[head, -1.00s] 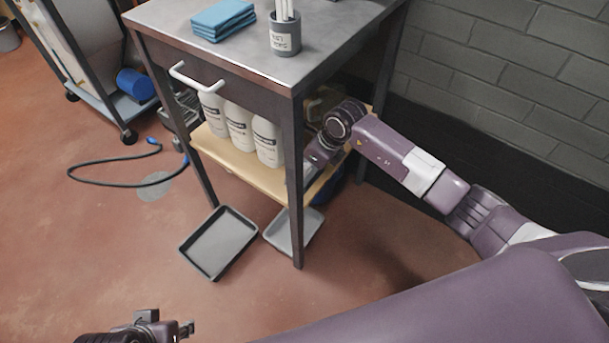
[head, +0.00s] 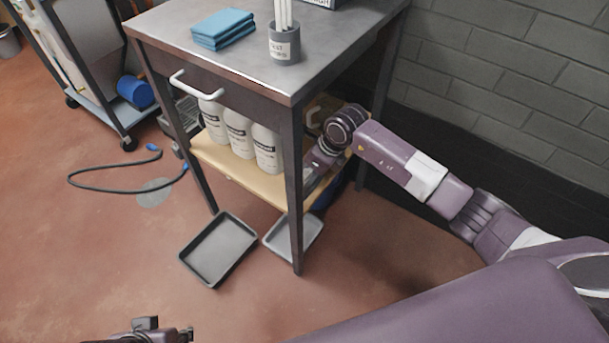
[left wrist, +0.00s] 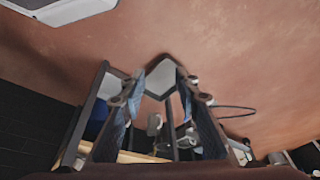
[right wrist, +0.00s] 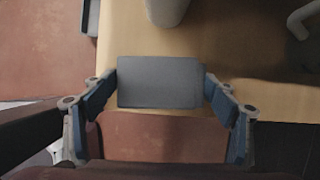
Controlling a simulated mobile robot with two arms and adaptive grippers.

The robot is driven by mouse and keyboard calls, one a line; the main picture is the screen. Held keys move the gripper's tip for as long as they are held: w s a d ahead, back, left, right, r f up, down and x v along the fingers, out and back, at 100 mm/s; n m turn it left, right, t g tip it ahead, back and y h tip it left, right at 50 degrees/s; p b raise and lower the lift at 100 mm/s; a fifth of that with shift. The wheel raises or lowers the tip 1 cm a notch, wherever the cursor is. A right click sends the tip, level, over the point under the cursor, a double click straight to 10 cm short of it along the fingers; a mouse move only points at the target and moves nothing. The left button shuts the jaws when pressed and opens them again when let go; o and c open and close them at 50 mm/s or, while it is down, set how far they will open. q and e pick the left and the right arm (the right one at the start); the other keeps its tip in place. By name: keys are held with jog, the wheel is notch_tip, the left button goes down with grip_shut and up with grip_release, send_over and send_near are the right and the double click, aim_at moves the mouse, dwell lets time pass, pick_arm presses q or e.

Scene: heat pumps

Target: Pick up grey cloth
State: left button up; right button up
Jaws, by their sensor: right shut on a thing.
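The grey cloth (right wrist: 160,82) shows in the right wrist view as a flat, folded grey rectangle over the wooden lower shelf (right wrist: 225,45). My right gripper (right wrist: 162,88) has its blue-padded fingers on the cloth's left and right sides and is shut on it. In the head view my right arm reaches under the table from the right; the fingers and the cloth are hidden there by the table leg and wrist. My left gripper (head: 170,337) is at the bottom edge of the head view. In the left wrist view its fingers (left wrist: 160,82) are apart and empty.
White bottles (head: 238,135) stand on the shelf (head: 240,172), left of my right wrist. A table leg (head: 293,190) stands close by. Blue cloths (head: 222,28) and a grey cup (head: 284,45) are on the tabletop. Trays (head: 218,250) lie on the floor. A brick wall is right.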

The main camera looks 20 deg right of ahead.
notch_tip(320, 180, up, 6)
jog(key=shift+w+r+p, duration=0.1)
jog(key=shift+r+p, duration=0.1)
jog(key=shift+p, duration=0.45)
pick_arm(q)
jog(key=p+x, duration=0.1)
jog(key=x, duration=0.2)
jog(key=shift+w+f, duration=0.1)
jog(key=shift+f, duration=0.1)
pick_arm(e)
jog(key=s+d, duration=1.2)
jog(key=s, duration=0.3)
jog(key=shift+s+f, duration=0.15)
jog(key=shift+s, duration=0.15)
jog(key=o, duration=0.4)
jog(key=shift+c, duration=1.3)
pick_arm(q)
jog(key=shift+d+r, duration=0.1)
